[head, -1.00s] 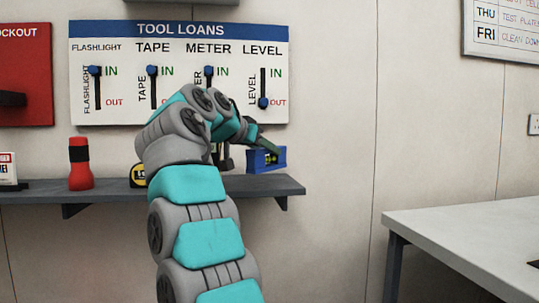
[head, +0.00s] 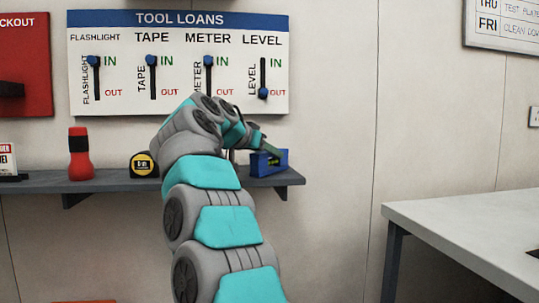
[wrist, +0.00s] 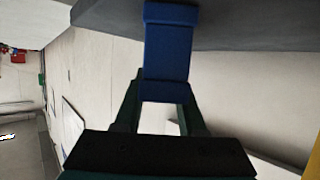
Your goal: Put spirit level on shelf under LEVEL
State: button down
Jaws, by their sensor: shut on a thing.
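The blue spirit level (head: 272,163) is at the right end of the dark shelf (head: 105,184), below the LEVEL label (head: 262,40). It looks level, with its underside at or very near the shelf top; I cannot tell whether it touches. My gripper (head: 261,147) is shut on it from above and to the left. In the wrist view the blue spirit level (wrist: 168,55) sits between the dark green fingers of my gripper (wrist: 163,88), with the grey shelf (wrist: 235,25) behind it. My arm hides part of the shelf.
A red flashlight (head: 80,155) and a yellow-black tape (head: 144,164) stand on the shelf to the left. The LEVEL slider (head: 263,93) is down at OUT; the other sliders are up at IN. A grey table (head: 470,225) stands at right.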

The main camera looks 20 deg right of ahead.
jog(key=shift+f+b, duration=0.2)
jog(key=shift+b, duration=0.1)
jog(key=shift+c, duration=2.4)
grip_release()
jog(key=shift+r, duration=0.1)
jog(key=shift+r+p, duration=0.15)
jog(key=shift+p, duration=0.15)
jog(key=v, duration=1.2)
